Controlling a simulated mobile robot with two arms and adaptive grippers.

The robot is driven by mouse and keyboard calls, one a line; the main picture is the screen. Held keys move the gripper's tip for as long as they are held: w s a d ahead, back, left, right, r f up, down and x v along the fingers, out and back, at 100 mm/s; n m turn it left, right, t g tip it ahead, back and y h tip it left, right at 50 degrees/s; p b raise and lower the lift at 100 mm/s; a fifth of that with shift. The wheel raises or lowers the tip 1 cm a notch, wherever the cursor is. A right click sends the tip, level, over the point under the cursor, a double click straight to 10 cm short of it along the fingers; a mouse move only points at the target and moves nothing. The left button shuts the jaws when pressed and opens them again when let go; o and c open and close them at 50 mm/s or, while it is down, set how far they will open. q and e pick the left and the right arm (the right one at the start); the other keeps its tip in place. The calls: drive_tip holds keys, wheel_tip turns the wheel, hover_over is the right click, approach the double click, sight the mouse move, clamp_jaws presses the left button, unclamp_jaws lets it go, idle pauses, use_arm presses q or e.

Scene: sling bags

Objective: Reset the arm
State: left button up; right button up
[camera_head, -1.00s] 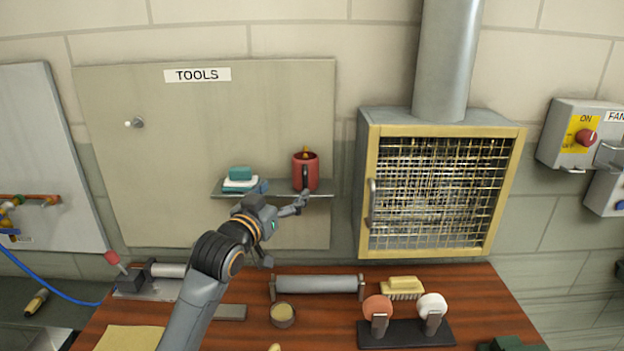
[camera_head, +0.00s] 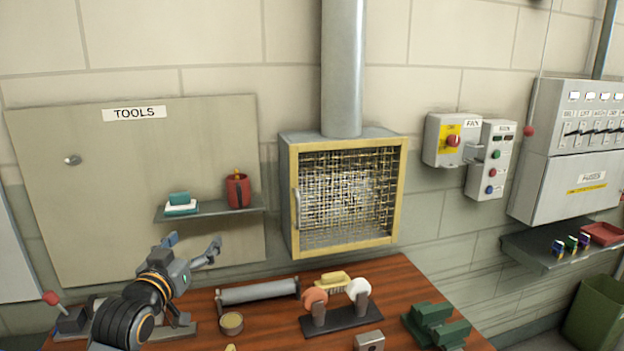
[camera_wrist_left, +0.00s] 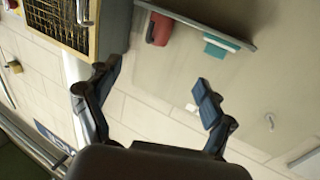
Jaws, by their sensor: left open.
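My left gripper (camera_head: 193,251) is open and empty at the lower left of the head view. It is in front of the tool panel (camera_head: 120,230), below the small shelf (camera_head: 215,209), and apart from both in the picture. In the left wrist view its two fingers (camera_wrist_left: 155,100) are spread wide with nothing between them. My right gripper is not in view.
The wooden bench (camera_head: 270,330) holds a grey roller (camera_head: 258,291), a round tin (camera_head: 231,323), a brush (camera_head: 333,282), a two-wheel stand (camera_head: 340,319) and a green vise-like block (camera_head: 435,325). A caged cabinet (camera_head: 347,197) and control boxes (camera_head: 453,139) are on the wall.

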use_arm(q)
drive_tip(key=s+d+f+g+y, duration=0.15)
drive_tip(key=s+f+g, duration=0.25)
drive_tip(key=s+f, duration=0.55)
drive_tip(key=s+d+f+g+h, duration=0.1)
drive_tip(key=s+d+f+g, duration=0.15)
drive_tip(key=s+f, duration=0.7)
drive_tip(key=s+f+g+y, duration=0.1)
drive_tip(key=s+f+g, duration=0.3)
drive_tip(key=s+f, duration=0.45)
drive_tip(key=s+f+g+y, duration=0.1)
drive_tip(key=s+f+g, duration=0.35)
drive_tip(key=s, duration=0.75)
wheel_tip(320, 180, down, 27)
drive_tip(key=b, duration=0.1)
drive_tip(key=s+a+f+m+g+b, duration=0.1)
drive_tip(key=s+a+f, duration=0.2)
drive_tip(key=s+f, duration=1.4)
drive_tip(key=shift+s+f+g+b, duration=0.25)
drive_tip(key=shift+f+g+b, duration=0.15)
drive_tip(key=shift+f, duration=0.5)
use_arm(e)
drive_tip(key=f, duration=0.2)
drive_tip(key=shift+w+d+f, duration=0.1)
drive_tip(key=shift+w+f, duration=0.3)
use_arm(q)
drive_tip(key=shift+a, duration=0.1)
